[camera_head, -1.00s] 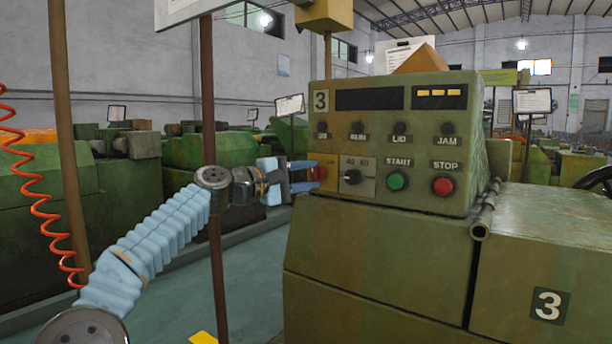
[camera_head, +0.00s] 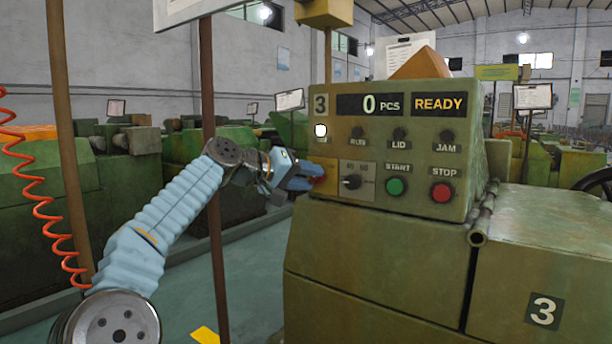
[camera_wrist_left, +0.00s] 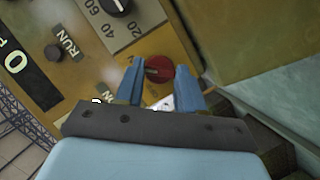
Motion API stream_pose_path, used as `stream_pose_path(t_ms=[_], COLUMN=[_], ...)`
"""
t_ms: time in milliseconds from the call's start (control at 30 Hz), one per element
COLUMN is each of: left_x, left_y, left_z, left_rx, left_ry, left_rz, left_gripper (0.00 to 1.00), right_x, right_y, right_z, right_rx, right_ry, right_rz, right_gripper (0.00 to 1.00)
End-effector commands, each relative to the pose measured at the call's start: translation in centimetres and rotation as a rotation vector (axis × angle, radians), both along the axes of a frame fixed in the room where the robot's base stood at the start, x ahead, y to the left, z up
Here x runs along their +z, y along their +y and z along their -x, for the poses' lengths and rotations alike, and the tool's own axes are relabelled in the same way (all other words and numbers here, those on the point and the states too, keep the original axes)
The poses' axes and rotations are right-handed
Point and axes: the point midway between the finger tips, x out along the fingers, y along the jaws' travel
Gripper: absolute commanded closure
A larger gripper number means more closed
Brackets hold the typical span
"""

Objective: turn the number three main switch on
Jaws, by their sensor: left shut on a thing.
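The main switch (camera_wrist_left: 159,70) is a red rotary knob on a yellow plate at the left of the number three control panel (camera_head: 345,133). My left gripper (camera_head: 308,177) is at the knob, with its blue fingers shut on it. In the left wrist view, the fingers of the left gripper (camera_wrist_left: 162,82) stand on either side of the red knob. The panel display (camera_head: 370,105) reads "0 PCS" and the status box (camera_head: 438,104) reads "READY". A white lamp (camera_head: 320,130) at the panel's left is lit. My right gripper is not in view.
A black selector dial (camera_head: 351,182), a green START button (camera_head: 396,187) and a red STOP button (camera_head: 441,192) sit right of the switch. A brown post (camera_head: 212,120) stands behind my left arm, and a red coiled hose (camera_head: 47,195) hangs at the left.

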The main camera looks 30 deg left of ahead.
Motion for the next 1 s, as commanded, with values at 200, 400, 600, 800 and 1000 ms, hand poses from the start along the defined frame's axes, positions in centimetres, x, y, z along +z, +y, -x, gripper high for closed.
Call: stream_pose_path(t_ms=[200,400,600,800,1000], left_x=[-0.08,-0.16,-0.19,-0.18,-0.08], left_y=[-0.15,-0.11,-0.1,-0.09,-0.07], left_z=[0.0,-0.01,-0.02,-0.02,-0.02], left_rx=[-0.003,-0.002,-0.003,-0.002,-0.001], left_ry=[-0.001,-0.002,-0.002,-0.002,-0.004], left_rz=[-0.066,-0.086,-0.087,-0.086,-0.086], left_gripper=[0.92,0.92,0.92,0.53,0.36], right_x=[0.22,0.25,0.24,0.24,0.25], right_y=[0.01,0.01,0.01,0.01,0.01], right_z=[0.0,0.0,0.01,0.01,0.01], right_rx=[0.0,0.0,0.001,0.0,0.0], right_ry=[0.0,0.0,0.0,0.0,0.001], right_rz=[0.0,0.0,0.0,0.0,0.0], right_gripper=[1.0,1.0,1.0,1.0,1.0])
